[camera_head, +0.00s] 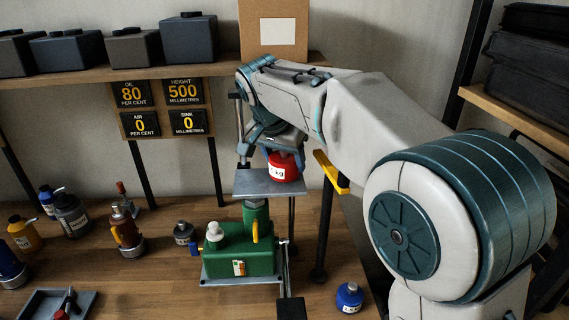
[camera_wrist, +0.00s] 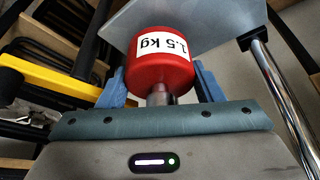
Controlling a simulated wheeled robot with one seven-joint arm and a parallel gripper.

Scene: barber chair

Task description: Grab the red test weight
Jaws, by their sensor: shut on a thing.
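The red test weight (camera_head: 283,167) has a white label and sits at the right end of the grey metal plate (camera_head: 258,187) above the green pump unit. In the wrist view the red weight (camera_wrist: 158,60) shows its label "1.5 kg" and a metal neck toward my gripper. My gripper (camera_head: 268,146) comes from above, and its blue fingers (camera_wrist: 159,84) stand on both sides of the weight, shut on it. The weight's underside is hidden, so I cannot tell whether it touches the plate (camera_wrist: 215,22).
The green unit (camera_head: 240,262) stands below the plate. A yellow lever (camera_head: 331,172) is just right of the weight, and a chrome rod (camera_wrist: 283,95) is close by. A blue weight (camera_head: 349,297) stands at the bench front. Several bottles crowd the left.

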